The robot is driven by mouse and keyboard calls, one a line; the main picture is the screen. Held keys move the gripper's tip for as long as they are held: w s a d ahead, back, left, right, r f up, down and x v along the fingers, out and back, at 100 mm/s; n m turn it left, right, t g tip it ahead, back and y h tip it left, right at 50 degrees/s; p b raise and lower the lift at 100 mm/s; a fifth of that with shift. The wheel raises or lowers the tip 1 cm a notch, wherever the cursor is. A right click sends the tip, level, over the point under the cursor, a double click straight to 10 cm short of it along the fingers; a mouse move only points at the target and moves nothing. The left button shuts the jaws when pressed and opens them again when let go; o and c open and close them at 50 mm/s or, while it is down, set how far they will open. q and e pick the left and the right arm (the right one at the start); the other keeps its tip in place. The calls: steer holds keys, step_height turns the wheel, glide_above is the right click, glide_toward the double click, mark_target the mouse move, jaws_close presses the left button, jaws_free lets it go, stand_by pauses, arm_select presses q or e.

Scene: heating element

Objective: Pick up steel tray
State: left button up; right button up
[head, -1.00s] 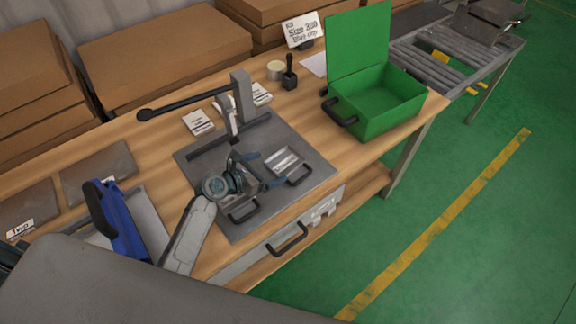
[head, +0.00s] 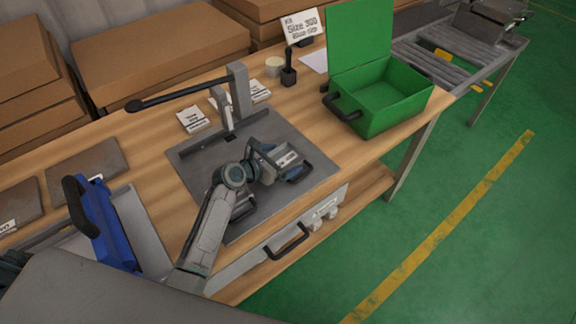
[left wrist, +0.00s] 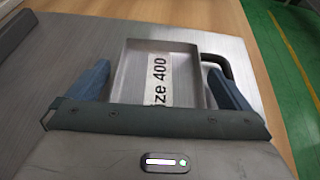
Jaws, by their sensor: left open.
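The steel tray (left wrist: 187,48), a small shallow metal tray with a paper label reading "ze 400", lies on the grey metal plate (left wrist: 40,75). In the head view the tray (head: 287,158) is partly covered by my gripper. My left gripper (head: 280,162) is open over the tray. In the left wrist view its two blue fingers (left wrist: 158,82) stand on either side of the tray with gaps, and its near edge is hidden behind the gripper body. My right gripper is not in view.
A lever press (head: 240,92) stands at the plate's back. Label stacks (head: 194,119) lie behind the plate.

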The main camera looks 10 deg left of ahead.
arm_select(q)
steer(key=c, duration=1)
